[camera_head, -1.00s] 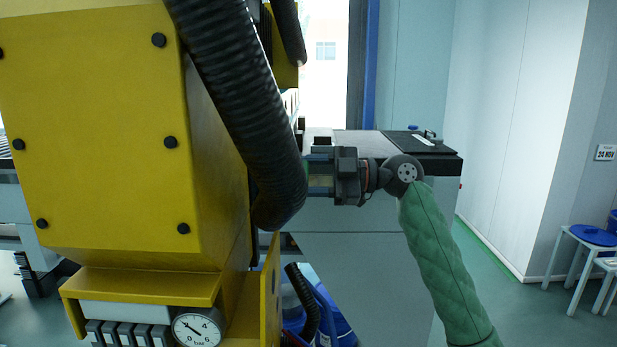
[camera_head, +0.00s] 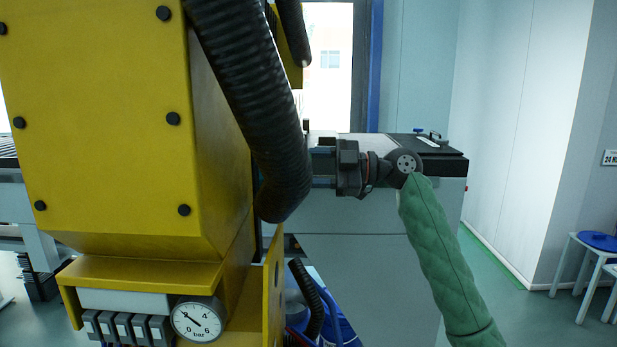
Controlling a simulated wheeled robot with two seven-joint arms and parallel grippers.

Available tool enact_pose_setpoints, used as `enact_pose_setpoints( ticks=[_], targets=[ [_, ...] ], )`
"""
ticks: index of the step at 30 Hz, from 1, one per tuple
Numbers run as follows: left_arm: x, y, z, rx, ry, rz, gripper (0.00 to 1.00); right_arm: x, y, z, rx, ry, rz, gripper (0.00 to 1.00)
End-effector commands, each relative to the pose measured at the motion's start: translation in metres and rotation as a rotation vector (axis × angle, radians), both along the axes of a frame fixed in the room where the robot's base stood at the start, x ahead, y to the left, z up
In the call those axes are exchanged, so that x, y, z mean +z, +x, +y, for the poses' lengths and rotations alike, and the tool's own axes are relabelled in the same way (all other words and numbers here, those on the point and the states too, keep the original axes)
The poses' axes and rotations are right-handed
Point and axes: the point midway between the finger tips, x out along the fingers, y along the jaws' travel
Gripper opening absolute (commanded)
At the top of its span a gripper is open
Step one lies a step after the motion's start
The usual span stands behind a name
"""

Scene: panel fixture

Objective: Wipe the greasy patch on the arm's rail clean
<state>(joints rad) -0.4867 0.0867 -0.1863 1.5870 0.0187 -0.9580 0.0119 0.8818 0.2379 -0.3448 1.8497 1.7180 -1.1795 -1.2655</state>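A large yellow machine (camera_head: 105,120) with black round bolts fills the left side, and a thick black ribbed hose (camera_head: 243,110) hangs down its front right. My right arm, in a green quilted sleeve, comes up from the lower right. Its dark gripper (camera_head: 322,166) points left at the hose, and its fingertips are hidden behind the hose or merge with it. I cannot tell whether it is open or holds anything. I cannot make out a rail, a greasy patch or a cloth. My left gripper is not in view.
A pressure gauge (camera_head: 197,320) and a row of grey blocks (camera_head: 127,327) sit low on the machine. A grey cabinet (camera_head: 380,245) with a dark top stands behind my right gripper. Stools (camera_head: 592,243) stand at the far right. The floor between is clear.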

Motion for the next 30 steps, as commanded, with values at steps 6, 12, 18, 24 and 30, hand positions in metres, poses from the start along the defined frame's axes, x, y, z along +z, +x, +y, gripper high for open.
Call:
enact_pose_setpoints(
  ticks=[6, 12, 18, 24, 30],
  targets=[
    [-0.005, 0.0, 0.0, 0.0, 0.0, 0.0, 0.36, -0.001, 0.006, 0.0, 0.0, 0.0, 0.0, 0.32],
    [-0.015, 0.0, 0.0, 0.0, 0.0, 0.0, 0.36, -0.002, 0.019, 0.001, -0.001, -0.001, 0.0, 0.32],
    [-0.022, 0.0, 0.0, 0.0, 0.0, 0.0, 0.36, -0.001, 0.033, 0.002, 0.0, -0.001, 0.0, 0.32],
    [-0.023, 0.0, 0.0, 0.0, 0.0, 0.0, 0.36, 0.0, 0.037, 0.003, 0.001, -0.001, 0.0, 0.32],
    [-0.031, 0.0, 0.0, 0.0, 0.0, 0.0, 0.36, -0.002, 0.049, 0.004, 0.001, 0.001, 0.001, 0.32]
  ],
)
